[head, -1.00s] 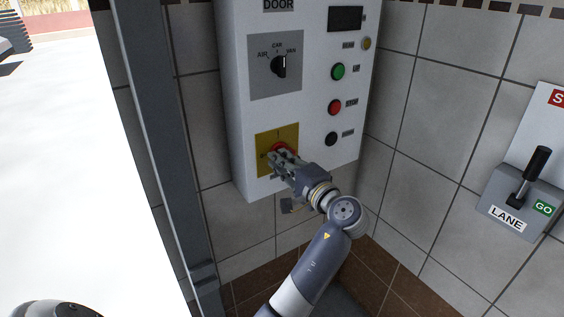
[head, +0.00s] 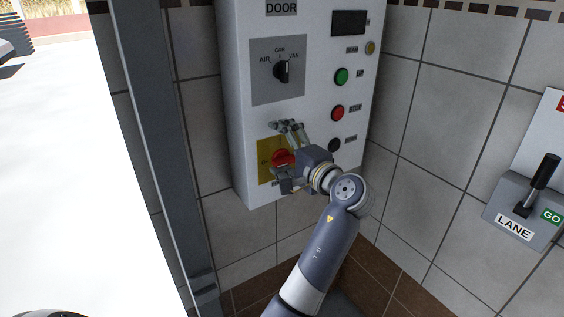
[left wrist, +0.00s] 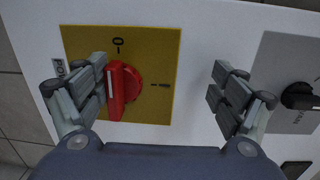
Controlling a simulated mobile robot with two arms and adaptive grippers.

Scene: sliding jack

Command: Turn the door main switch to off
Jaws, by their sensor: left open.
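The main switch is a red rotary knob (head: 283,158) on a yellow plate (head: 265,168) low on the white DOOR panel (head: 310,95). In the left wrist view the red knob (left wrist: 122,90) sits on the yellow plate (left wrist: 150,60), marked 0 at the top and I at the right. Its handle with the white line stands upright in that view, the line toward the 0 side. My left gripper (head: 284,156) is open, its fingers spread on either side of the knob. In the wrist view one finger is close beside the handle; contact cannot be told.
Above the knob is a black AIR/CAR/VAN selector (head: 282,71). Green (head: 341,76), red (head: 338,113) and black (head: 334,145) buttons line the panel's right side. A LANE lever box (head: 522,212) is on the right wall. A grey post (head: 160,140) stands left of the panel.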

